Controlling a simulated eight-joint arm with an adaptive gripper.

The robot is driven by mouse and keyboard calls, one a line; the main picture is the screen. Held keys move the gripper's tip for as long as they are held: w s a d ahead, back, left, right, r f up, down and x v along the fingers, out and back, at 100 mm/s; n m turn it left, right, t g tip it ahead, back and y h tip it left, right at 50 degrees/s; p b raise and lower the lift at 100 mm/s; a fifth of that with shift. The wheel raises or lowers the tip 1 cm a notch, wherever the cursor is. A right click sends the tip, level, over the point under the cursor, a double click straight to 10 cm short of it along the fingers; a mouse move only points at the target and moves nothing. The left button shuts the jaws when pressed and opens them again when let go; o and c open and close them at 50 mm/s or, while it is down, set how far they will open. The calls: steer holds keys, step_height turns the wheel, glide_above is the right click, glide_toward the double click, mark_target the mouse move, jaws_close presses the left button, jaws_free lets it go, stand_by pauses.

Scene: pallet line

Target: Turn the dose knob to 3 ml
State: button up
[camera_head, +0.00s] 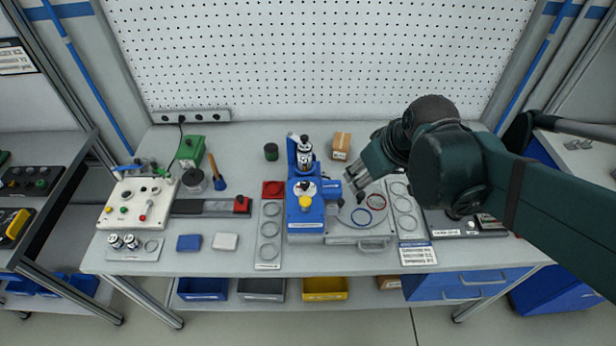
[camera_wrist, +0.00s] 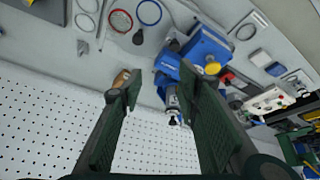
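I cannot tell which one is the dose knob, and no ml marks are readable. My gripper (camera_head: 356,180) is in the air just right of the machine. In the wrist view my gripper (camera_wrist: 158,84) has its fingers spread, with nothing held between them.
A red ring (camera_head: 377,201) and a blue ring (camera_head: 361,217) lie right of the machine. A cardboard box (camera_head: 341,146) is behind. Ring trays (camera_head: 268,251) flank the machine. A white button panel (camera_head: 137,203) is at left. The pegboard (camera_head: 320,60) closes off the back.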

mark_target(306, 183)
steer(key=w+a+f+n+g+y+p, duration=0.2)
steer(key=w+a+f+n+p, duration=0.3)
steer(key=w+a+n, duration=0.3)
steer(key=a+g, duration=0.1)
steer(key=a, duration=0.2)
stand_by(0.3)
steer(key=shift+a+f, duration=0.1)
steer(key=shift+f, duration=0.05)
stand_by(0.4)
steer(key=shift+x, duration=3.7)
steer(key=shift+a, duration=0.1)
steer(key=shift+c, duration=0.3)
steer(key=c, duration=0.9)
